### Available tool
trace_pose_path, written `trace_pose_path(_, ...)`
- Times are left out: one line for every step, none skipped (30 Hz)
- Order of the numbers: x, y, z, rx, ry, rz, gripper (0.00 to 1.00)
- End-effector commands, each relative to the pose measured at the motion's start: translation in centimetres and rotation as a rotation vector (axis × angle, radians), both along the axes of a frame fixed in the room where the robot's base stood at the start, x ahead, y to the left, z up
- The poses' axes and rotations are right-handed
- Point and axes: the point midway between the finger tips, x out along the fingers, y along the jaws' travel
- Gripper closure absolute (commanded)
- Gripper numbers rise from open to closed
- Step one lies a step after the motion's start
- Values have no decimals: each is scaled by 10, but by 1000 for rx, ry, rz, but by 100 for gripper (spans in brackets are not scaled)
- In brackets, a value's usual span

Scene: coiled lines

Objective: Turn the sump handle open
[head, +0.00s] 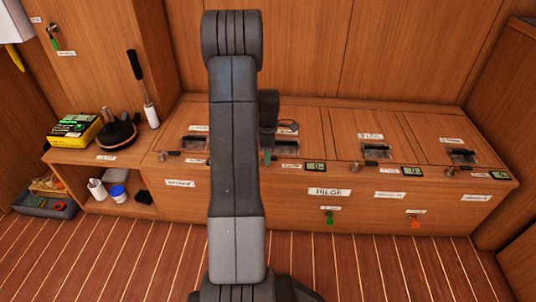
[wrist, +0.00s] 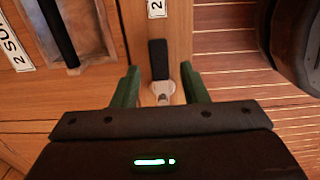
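In the wrist view, a small lever handle (wrist: 158,58) has a black grip and a round metal pivot on the wooden edge. A label starting "2 SU" (wrist: 12,47) is at the left, and another starting with "2" is at the top. My gripper (wrist: 160,72) is open. Its two green fingers stand on either side of the handle, with a gap visible on each side. In the head view, my gripper (head: 267,157) is low at the second hatch from the left, and my arm hides most of this handle.
Similar handles stand at the other hatches, such as the bilge handle (head: 357,166) and the far right handle (head: 450,171). A small display (head: 316,167) sits right of my gripper. A shelf (head: 75,156) at the left holds a coil and a yellow box. The striped floor is clear in front.

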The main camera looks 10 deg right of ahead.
Motion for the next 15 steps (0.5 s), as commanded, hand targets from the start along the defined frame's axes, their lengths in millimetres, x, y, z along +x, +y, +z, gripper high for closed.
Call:
trace_pose_path(0, 0, 0, 0, 0, 0, 60)
trace_pose_path(0, 0, 0, 0, 0, 0, 60)
trace_pose_path(0, 0, 0, 0, 0, 0, 60)
trace_pose_path(0, 0, 0, 0, 0, 0, 62)
trace_pose_path(0, 0, 0, 0, 0, 0, 68)
trace_pose_path(0, 0, 0, 0, 0, 0, 76)
trace_pose_path(0, 0, 0, 0, 0, 0, 82)
trace_pose_path(0, 0, 0, 0, 0, 0, 88)
trace_pose_path(0, 0, 1, 0, 0, 0, 95)
trace_pose_path(0, 0, 0, 0, 0, 0, 100)
trace_pose_path(0, 0, 1, 0, 0, 0, 100)
trace_pose_path(0, 0, 1, 0, 0, 0, 100)
trace_pose_path(0, 0, 1, 0, 0, 0, 100)
trace_pose_path(0, 0, 1, 0, 0, 0, 100)
trace_pose_path(0, 0, 1, 0, 0, 0, 100)
